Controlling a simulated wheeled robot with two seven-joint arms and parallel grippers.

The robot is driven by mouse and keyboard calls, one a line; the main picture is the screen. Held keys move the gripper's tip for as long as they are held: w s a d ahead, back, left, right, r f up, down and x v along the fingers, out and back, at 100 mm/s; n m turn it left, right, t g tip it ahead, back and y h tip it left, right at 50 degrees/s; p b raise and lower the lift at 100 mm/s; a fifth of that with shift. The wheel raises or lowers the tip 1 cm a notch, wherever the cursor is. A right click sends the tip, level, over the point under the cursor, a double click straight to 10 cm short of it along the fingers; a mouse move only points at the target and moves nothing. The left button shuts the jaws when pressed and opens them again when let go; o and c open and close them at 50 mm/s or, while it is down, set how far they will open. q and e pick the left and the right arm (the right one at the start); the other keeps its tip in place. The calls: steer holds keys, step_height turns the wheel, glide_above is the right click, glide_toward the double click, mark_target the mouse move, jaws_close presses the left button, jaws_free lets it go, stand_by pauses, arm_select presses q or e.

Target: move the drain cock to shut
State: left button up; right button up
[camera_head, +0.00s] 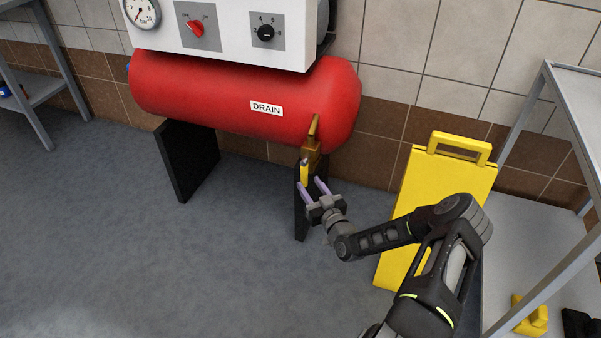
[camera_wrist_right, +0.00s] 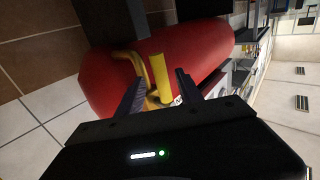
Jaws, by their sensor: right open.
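The drain cock is a brass valve (camera_head: 311,152) under the right end of the red tank (camera_head: 220,92), below the DRAIN label (camera_head: 266,108). Its yellow handle (camera_head: 304,173) points down in the head view. My right gripper (camera_head: 311,184) is open, just below and in front of the handle. In the right wrist view the yellow handle (camera_wrist_right: 161,78) appears between the two open fingers, with a visible gap on both sides. The handle's lower end is close to the fingertips; depth is hard to judge. My left gripper is not in view.
A yellow folding sign (camera_head: 405,245) stands right of the tank, behind my right arm. A grey shelf rack (camera_head: 545,235) is at the far right. Black supports (camera_head: 190,160) hold the tank. The floor at left and centre is clear.

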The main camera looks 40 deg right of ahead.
steer(key=w+d+b, duration=0.1)
steer(key=w, duration=0.6)
steer(key=shift+w, duration=0.2)
steer(key=shift+d, duration=0.1)
steer(key=shift+c, duration=0.2)
jaws_close()
stand_by(0.9)
